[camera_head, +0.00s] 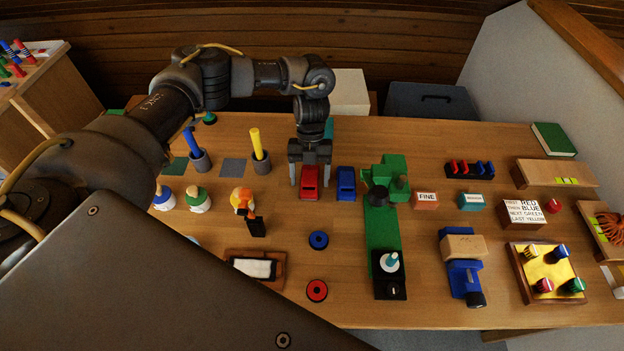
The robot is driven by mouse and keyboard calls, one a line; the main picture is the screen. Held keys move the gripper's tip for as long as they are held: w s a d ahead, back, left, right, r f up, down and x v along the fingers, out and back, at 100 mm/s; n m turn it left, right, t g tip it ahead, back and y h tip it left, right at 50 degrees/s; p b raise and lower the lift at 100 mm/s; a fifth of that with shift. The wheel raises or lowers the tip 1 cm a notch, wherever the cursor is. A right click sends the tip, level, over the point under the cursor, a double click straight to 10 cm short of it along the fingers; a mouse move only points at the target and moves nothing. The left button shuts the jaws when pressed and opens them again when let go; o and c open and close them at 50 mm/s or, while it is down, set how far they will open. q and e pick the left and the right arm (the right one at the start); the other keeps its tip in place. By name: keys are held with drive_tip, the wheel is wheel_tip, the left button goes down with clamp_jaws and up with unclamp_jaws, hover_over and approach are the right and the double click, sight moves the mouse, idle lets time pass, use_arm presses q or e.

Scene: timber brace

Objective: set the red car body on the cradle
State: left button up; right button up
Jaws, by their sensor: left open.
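The red car body (310,188) stands on the table near the middle, left of a similar blue car body (346,183). My left gripper (310,178) comes down from above at the red car body, with its fingers apart on either side of it. I cannot tell whether the fingers touch it. I cannot tell for certain which thing is the cradle. A wooden block on a blue fixture (464,277) stands at the right. My right gripper is not in view.
A green machine (382,225) stands right of the cars. A blue ring (318,240) and a red ring (317,291) lie in front. A cup with a yellow stick (257,145) stands close left of my left gripper. A sign block (523,214) and a peg tray (545,272) are at right.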

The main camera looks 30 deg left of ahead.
sight(310, 174)
use_arm(q)
drive_tip(key=shift+s+f, duration=0.1)
drive_tip(key=shift+f, duration=0.05)
drive_tip(key=c, duration=1.1)
wheel_tip(310, 174, up, 10)
drive_tip(key=shift+r, duration=0.1)
